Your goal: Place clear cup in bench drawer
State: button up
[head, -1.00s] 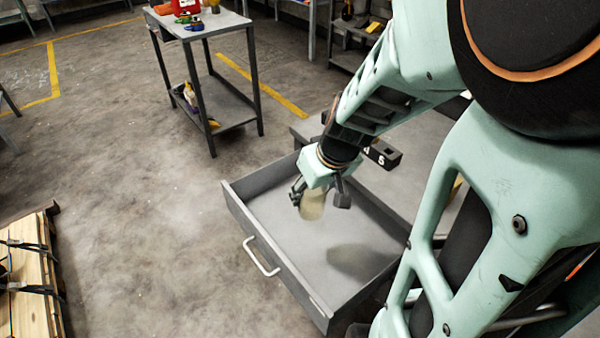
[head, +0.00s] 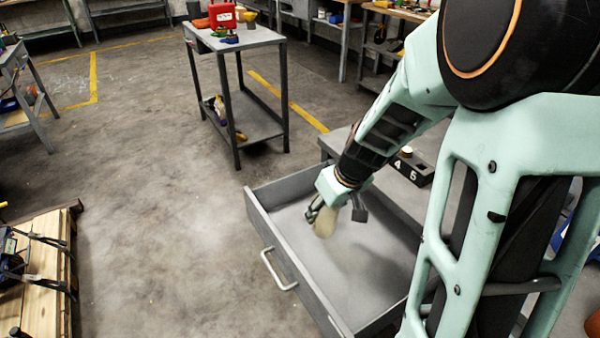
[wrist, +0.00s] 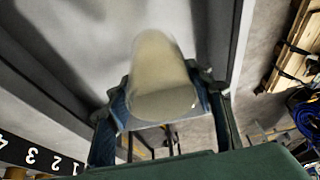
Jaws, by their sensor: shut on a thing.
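The clear cup (head: 325,222) is pale and see-through, and hangs tilted in my gripper (head: 336,209) over the open bench drawer. In the wrist view the cup (wrist: 164,85) sits between the two fingers of my gripper (wrist: 160,112), which is shut on it. The bench drawer (head: 372,285) is grey, pulled well out, with a light handle (head: 279,270) on its front. Its floor looks bare. I cannot tell whether the cup touches the drawer floor. My arm hides the drawer's right rear part.
A dark numbered block (head: 410,167) stands on the bench behind the drawer. A grey trolley (head: 240,36) with a red case and tools stands at the back. A wooden pallet (head: 40,270) lies at the left. The floor between is clear.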

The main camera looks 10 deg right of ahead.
jog(key=shift+w+d+r+b+x, duration=0.15)
jog(key=shift+w+b+x, duration=0.35)
jog(key=shift+x, duration=1.4)
jog(key=shift+w+d+r+b+x, duration=0.1)
jog(key=shift+w+b+x, duration=0.4)
jog(key=shift+x, duration=1.4)
jog(key=shift+w+d+r+b+x, duration=0.15)
jog(key=shift+b+x, duration=0.55)
jog(key=shift+x, duration=1.2)
jog(key=shift+f+b, duration=0.25)
jog(key=shift+b, duration=0.05)
jog(key=o, duration=1.2)
jog(key=shift+r, duration=0.1)
jog(key=shift+o, duration=0.2)
jog(key=shift+r, duration=0.1)
jog(key=shift+r+p, duration=0.2)
jog(key=shift+p, duration=0.3)
jog(key=p+v, duration=0.1)
jog(key=v, duration=1)
jog(key=shift+s+r, duration=0.1)
jog(key=shift+r, duration=0.25)
